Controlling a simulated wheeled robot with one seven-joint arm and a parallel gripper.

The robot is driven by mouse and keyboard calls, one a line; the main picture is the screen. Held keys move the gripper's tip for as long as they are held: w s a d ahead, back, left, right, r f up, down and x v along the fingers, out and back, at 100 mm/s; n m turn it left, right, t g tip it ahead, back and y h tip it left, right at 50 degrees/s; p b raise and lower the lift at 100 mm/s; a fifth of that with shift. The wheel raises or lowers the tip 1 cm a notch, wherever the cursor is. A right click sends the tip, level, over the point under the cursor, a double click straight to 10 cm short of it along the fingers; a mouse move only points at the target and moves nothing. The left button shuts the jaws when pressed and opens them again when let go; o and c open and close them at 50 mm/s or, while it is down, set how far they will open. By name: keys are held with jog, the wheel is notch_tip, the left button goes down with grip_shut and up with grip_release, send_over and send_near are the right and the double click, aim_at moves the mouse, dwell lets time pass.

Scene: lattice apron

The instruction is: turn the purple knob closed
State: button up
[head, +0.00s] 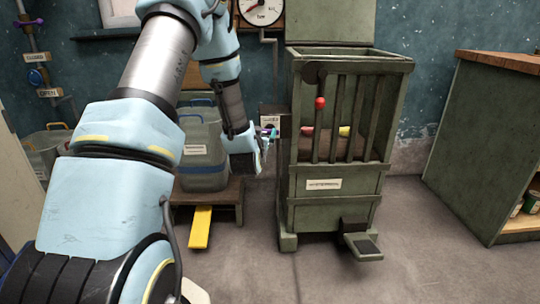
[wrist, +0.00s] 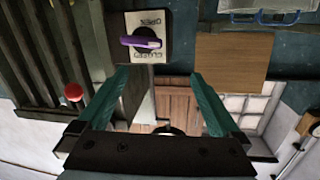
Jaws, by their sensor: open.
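The purple knob (wrist: 143,42) sits on a pale label plate (wrist: 160,22) at the top of the wrist view. Its grip lies roughly level across the plate, between lettering above and below that looks upside down. My gripper (wrist: 158,78) is open, with its two teal fingers apart and empty. The knob is ahead of the fingertips and slightly left of their middle, apart from both. In the head view, the plate (head: 270,121) is on the left side of the green barred cabinet, and my gripper (head: 268,137) is close by it, partly hiding the knob.
The green barred cabinet (head: 334,201) has a red-balled lever (head: 320,103) and a pedal (head: 362,246). A grey container (head: 203,160) stands on a low bench to its left. Pipe valves (head: 37,77) are at far left. A wooden-topped cabinet (head: 480,150) stands right; floor between is clear.

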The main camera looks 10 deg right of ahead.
aim_at(270, 129)
notch_tip(270, 129, down, 8)
jog(key=s+d+t+b, duration=0.3)
jog(key=t+b, duration=0.2)
jog(key=b, duration=0.1)
jog(key=shift+n+t, duration=0.3)
jog(key=shift+t, duration=0.1)
jog(key=p+x, duration=0.1)
jog(key=x, duration=0.9)
jog(key=shift+w+r, duration=0.25)
jog(key=shift+w, duration=0.1)
jog(key=shift+a, duration=0.1)
jog(key=shift+c, duration=0.4)
jog(key=c, duration=1.1)
